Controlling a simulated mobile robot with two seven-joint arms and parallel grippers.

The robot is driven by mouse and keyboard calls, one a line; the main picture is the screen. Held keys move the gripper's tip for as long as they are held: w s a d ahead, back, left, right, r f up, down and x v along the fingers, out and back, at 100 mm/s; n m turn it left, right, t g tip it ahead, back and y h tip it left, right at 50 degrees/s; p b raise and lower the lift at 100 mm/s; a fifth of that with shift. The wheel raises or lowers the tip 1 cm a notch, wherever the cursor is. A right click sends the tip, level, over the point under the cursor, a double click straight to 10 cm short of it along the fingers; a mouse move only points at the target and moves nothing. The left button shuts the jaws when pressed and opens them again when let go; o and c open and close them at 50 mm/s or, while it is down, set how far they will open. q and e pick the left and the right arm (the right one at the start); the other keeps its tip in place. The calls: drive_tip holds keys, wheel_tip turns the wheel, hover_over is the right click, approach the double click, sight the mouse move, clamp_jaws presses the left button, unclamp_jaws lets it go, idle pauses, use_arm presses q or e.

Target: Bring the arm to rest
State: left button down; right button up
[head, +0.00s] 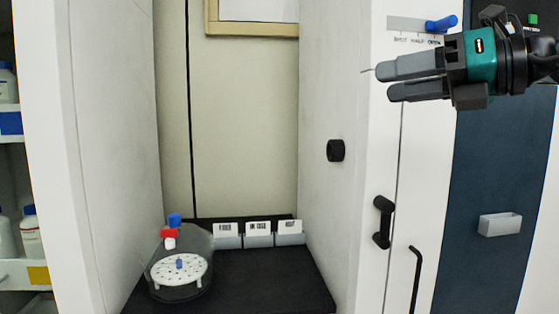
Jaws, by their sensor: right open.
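My right gripper (390,80) is at the upper right, its arm coming in from the right edge. Its fingers point left, in front of the white cabinet front, and nothing shows between them. It is just below and left of a blue lever (441,24) on a labelled grey plate (405,23). I cannot tell whether it touches anything behind it. My left gripper is not in view.
A clear vessel (160,285) with a white perforated disc (181,271) stands on a black surface (260,281), beside white labelled boxes (258,240). Black handles (383,222) stick out from the cabinet at right. Shelves with bottles (30,232) stand at left.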

drive_tip(key=w+a+f+m+g+y+p, duration=0.1)
drive_tip(key=a+f+g+y, duration=0.2)
drive_tip(key=a+f+y, duration=0.35)
wheel_tip(320, 180, down, 25)
drive_tip(key=w+d+m+t+h+p, duration=0.15)
drive_tip(key=m+t+h, duration=0.35)
drive_tip(key=m, duration=0.8)
drive_tip(key=d+m+t+h+p, duration=0.15)
drive_tip(key=m+t+h, duration=0.35)
drive_tip(key=m, duration=0.7)
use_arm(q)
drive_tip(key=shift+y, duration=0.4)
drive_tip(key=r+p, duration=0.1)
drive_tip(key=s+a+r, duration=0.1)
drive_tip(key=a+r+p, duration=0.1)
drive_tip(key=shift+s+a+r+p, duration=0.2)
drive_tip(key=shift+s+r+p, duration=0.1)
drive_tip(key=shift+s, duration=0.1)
use_arm(e)
drive_tip(key=s+d+f+m+g+h, duration=0.1)
drive_tip(key=s+f+m+g+h, duration=0.2)
drive_tip(key=s+f+m, duration=0.3)
drive_tip(key=s+f+m+g+h, duration=0.3)
drive_tip(key=s+f+m, duration=0.3)
drive_tip(key=s+f, duration=0.8)
wheel_tip(320, 180, down, 8)
drive_tip(key=shift+s+d+r+m+g+h, duration=0.1)
drive_tip(key=shift+s+d+m+g+h, duration=0.2)
drive_tip(key=shift+h, duration=0.45)
